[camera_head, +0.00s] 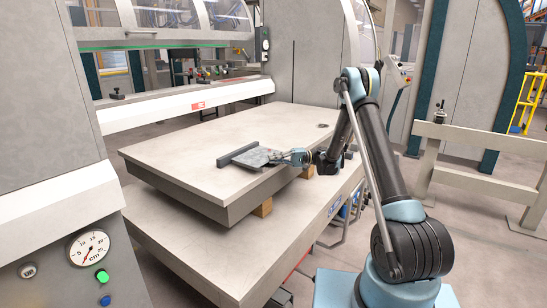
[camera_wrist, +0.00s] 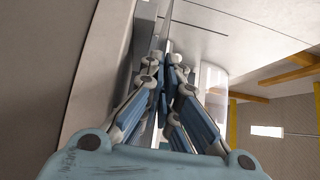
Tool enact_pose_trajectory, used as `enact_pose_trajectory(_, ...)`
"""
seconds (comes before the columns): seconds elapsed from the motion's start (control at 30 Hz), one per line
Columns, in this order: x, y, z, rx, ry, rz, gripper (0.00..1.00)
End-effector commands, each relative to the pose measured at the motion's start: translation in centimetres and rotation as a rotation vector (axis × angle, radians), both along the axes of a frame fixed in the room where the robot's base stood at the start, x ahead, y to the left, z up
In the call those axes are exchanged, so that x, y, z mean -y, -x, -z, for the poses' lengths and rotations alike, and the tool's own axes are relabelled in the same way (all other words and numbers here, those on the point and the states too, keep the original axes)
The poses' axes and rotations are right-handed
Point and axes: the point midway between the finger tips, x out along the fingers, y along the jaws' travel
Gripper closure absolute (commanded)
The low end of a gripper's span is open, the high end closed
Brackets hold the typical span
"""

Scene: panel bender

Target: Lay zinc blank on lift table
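A small grey metal plate, which looks like the zinc blank (camera_head: 254,158), is at my gripper's tip over the pale slab near its front right edge. In the wrist view the blank (camera_wrist: 169,28) shows as a thin edge running up from between the fingers. My gripper (camera_head: 282,156) reaches in from the right; in the wrist view its fingertips (camera_wrist: 168,72) are close together on that edge. The lift table (camera_head: 225,262) is a wide pale platform; a thick pale slab (camera_head: 170,165) stands above it on wooden blocks. I cannot tell whether the blank touches the slab.
A dark grey bar (camera_head: 238,153) lies on the slab, close against the blank's left side. Wooden blocks (camera_head: 263,208) hold up the slab. The bender (camera_head: 165,108) stands behind, a gauge panel (camera_head: 90,247) at front left, and a pale rail (camera_head: 480,150) on the right. The slab's left part is clear.

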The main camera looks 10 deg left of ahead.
Motion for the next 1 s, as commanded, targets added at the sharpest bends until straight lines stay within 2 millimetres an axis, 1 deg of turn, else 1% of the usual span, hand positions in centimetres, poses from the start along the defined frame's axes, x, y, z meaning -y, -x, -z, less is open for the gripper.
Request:
enact_pose_trajectory(0.03,0.0,0.1,0.5,0.001,0.008,-0.002,1.00)
enact_pose_trajectory(0.1,0.0,0.1,0.6,0.001,0.009,-0.002,1.00)
enact_pose_trajectory(1.0,0.2,0.2,1.6,-0.002,0.014,-0.006,1.00)
